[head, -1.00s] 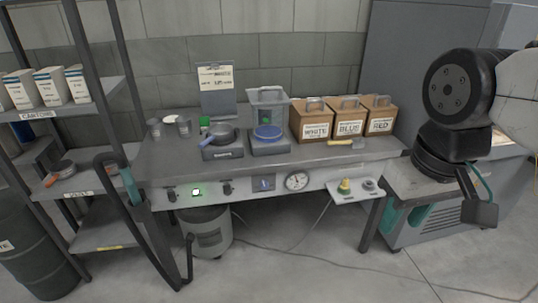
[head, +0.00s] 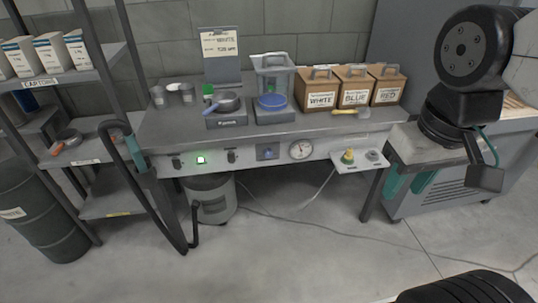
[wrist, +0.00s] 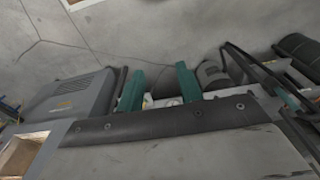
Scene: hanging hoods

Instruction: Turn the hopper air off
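The bench front panel (head: 330,151) carries a green lit switch (head: 200,160) between two dark knobs (head: 176,163) (head: 231,156), a blue switch (head: 267,152) and a round gauge (head: 301,150). Which control is the hopper air I cannot tell; labels are too small. My gripper (head: 407,185) has teal fingers, apart and empty, right of the side shelf. In the wrist view my gripper (wrist: 160,87) also shows open, with parts of the bench beyond.
A grey bucket (head: 213,202) is beneath. A rack (head: 115,203) and barrel (head: 52,222) stand left. Floor (head: 300,255) in front is mostly clear, with a cable.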

